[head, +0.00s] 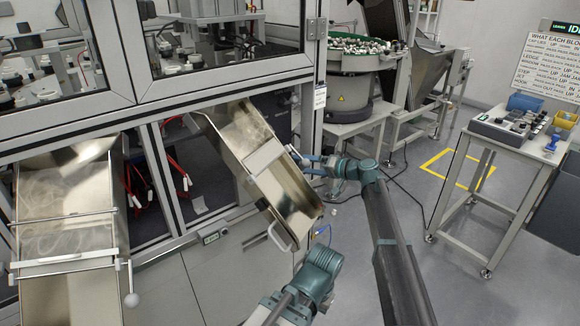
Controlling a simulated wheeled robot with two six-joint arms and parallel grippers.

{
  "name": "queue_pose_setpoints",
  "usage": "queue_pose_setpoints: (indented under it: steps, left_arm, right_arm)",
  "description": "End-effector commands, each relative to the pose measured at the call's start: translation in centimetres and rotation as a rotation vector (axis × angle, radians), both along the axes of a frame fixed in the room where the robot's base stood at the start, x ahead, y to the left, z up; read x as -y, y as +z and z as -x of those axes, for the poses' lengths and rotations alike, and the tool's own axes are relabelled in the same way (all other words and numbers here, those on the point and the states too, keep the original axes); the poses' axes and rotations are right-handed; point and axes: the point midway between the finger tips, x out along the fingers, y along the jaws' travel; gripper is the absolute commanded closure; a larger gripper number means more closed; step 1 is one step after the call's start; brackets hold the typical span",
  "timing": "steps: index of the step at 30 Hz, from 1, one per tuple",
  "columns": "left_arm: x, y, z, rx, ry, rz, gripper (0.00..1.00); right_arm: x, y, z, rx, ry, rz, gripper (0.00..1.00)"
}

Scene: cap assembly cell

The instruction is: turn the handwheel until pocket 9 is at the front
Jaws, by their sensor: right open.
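I cannot make out a handwheel or a pocket number 9 in the head view. Dark and white round parts (40,97) show behind the machine's windows at the upper left, with no readable numbers. My right gripper (305,164) is open and empty, with its fingers pointing left beside the right edge of a tilted metal chute (300,208). I cannot tell whether it touches the chute.
A second metal chute (70,195) stands at the left. A bowl feeder (350,75) full of small parts stands behind my right gripper. A control-box table (515,135) stands at the right. Grey floor between is mostly free, with cables on it.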

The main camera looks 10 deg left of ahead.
Motion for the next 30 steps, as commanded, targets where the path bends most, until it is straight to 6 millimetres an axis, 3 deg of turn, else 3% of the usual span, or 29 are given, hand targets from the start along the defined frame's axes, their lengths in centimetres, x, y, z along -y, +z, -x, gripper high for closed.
queue_pose_setpoints:
  steps: [3, 9, 15, 25, 30]
  left_arm:
    - [0.0, -0.7, 0.0, 0.000, 0.000, 0.000, 1.00]
    - [0.0, -1.2, 0.0, 0.000, 0.000, 0.000, 1.00]
    - [0.0, -1.4, 0.0, 0.000, 0.000, 0.000, 1.00]
    - [0.0, -1.4, 0.0, 0.000, 0.000, 0.000, 1.00]
    - [0.0, -1.4, 0.0, 0.000, 0.000, 0.000, 1.00]
  right_arm:
    - [-2.3, -0.7, -0.9, -0.001, 0.002, 0.001, 0.00]
    - [-4.9, -1.3, -1.8, 0.000, 0.001, 0.000, 0.00]
    - [-6.1, -1.4, -2.1, 0.000, -0.001, 0.001, 0.00]
    - [-6.3, -1.4, -2.2, 0.000, -0.001, 0.001, 0.00]
    - [-6.3, -1.4, -2.1, 0.000, -0.001, 0.001, 0.31]
